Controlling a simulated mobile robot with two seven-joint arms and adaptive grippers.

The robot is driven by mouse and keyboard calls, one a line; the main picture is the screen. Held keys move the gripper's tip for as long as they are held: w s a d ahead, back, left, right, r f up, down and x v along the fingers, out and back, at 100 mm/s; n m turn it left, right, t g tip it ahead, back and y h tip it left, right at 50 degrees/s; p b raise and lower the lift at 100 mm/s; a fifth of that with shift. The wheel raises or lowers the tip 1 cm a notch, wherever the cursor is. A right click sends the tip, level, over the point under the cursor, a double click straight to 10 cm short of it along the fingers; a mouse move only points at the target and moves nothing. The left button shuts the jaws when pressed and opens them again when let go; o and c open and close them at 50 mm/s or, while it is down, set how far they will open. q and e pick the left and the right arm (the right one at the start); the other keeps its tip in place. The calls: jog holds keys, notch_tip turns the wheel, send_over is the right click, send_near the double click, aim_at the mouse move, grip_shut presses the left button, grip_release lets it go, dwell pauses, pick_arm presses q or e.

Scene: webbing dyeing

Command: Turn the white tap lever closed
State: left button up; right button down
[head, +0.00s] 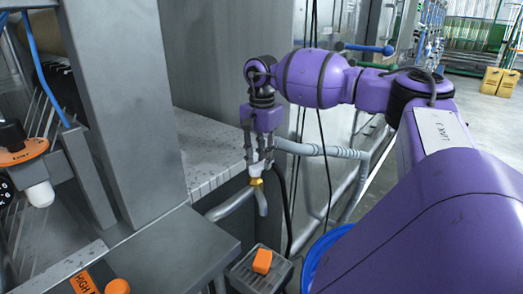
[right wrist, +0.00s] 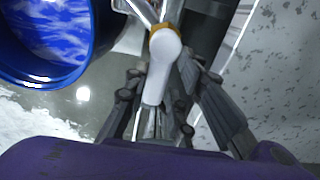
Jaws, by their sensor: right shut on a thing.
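The white tap lever (right wrist: 163,66) shows in the right wrist view between the fingers of my right gripper (right wrist: 158,112). Its rounded end faces the camera, over a yellow-brass collar. In the head view my right gripper (head: 259,160) points down and is shut on the lever, which its fingers mostly hide. The brass tap fitting (head: 256,182) shows just below the fingertips, on grey pipework (head: 232,204). My left gripper is not in view.
A blue drum (right wrist: 84,62) holding blue and white liquid stands beside the tap. A grey box with an orange button (head: 262,261) is below it. A speckled metal ledge (head: 208,150) lies left of my gripper. Dark hoses hang behind it.

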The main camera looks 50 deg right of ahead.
aim_at(262, 163)
jog(key=c, duration=1.6)
grip_release()
jog(key=shift+s+a+f, duration=0.1)
jog(key=shift+s+f, duration=0.1)
jog(key=shift+o, duration=0.2)
jog(key=shift+w+r, duration=0.1)
jog(key=shift+r, duration=0.2)
notch_tip(262, 163, up, 12)
jog(key=shift+f, duration=0.2)
jog(key=shift+f, duration=0.1)
